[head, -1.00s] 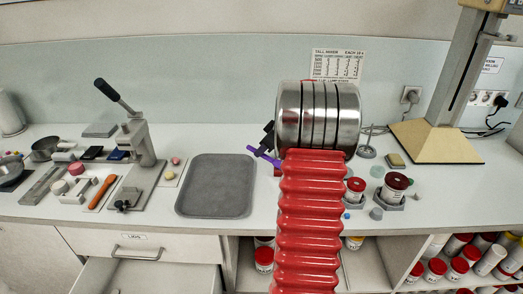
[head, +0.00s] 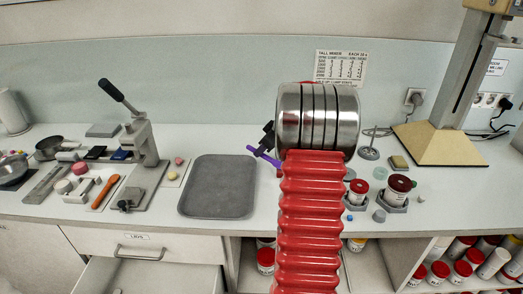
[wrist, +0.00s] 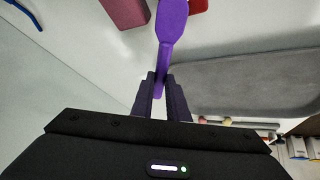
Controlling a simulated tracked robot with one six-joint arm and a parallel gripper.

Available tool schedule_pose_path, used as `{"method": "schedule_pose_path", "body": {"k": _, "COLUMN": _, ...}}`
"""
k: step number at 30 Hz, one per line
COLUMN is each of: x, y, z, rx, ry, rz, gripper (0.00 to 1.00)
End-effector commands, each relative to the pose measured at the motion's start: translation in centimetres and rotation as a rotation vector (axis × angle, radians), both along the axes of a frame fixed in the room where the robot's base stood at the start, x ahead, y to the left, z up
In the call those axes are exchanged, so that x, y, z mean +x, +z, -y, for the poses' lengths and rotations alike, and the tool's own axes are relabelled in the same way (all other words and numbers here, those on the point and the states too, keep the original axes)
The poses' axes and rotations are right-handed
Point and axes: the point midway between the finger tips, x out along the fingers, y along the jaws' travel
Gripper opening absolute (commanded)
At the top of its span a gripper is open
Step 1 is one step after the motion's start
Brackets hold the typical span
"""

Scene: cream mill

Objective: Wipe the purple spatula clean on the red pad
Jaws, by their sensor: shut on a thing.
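The purple spatula (head: 263,156) is held out to the left of my arm, over the counter. It also shows in the wrist view (wrist: 171,24), its broad end pointing away from me. My gripper (wrist: 160,88) is shut on its handle; in the head view the gripper (head: 268,139) is partly hidden behind my arm. A bright red thing (wrist: 198,5) lies just right of the spatula at the top edge of the wrist view, and a dull dark-red block (wrist: 125,12) is to its left. I cannot tell which is the red pad, or whether the spatula touches either.
A grey tray (head: 218,211) lies left of my arm, with a lever press (head: 140,140) beyond it. Red-lidded jars (head: 397,184) stand to the right, before a tall stand (head: 440,145). A drawer (head: 150,277) hangs open below.

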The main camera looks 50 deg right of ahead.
Motion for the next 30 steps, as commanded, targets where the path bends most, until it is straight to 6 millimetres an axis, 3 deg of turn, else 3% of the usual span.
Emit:
{"method": "schedule_pose_path", "body": {"k": 13, "x": -1.4, "y": 0.1, "z": 0.3, "rx": 0.001, "ry": 0.000, "rz": 0.000, "gripper": 0.00}}
{"method": "schedule_pose_path", "body": {"k": 30, "x": -0.8, "y": 0.0, "z": 0.2, "rx": -0.001, "ry": 0.001, "rz": 0.000, "gripper": 0.00}}
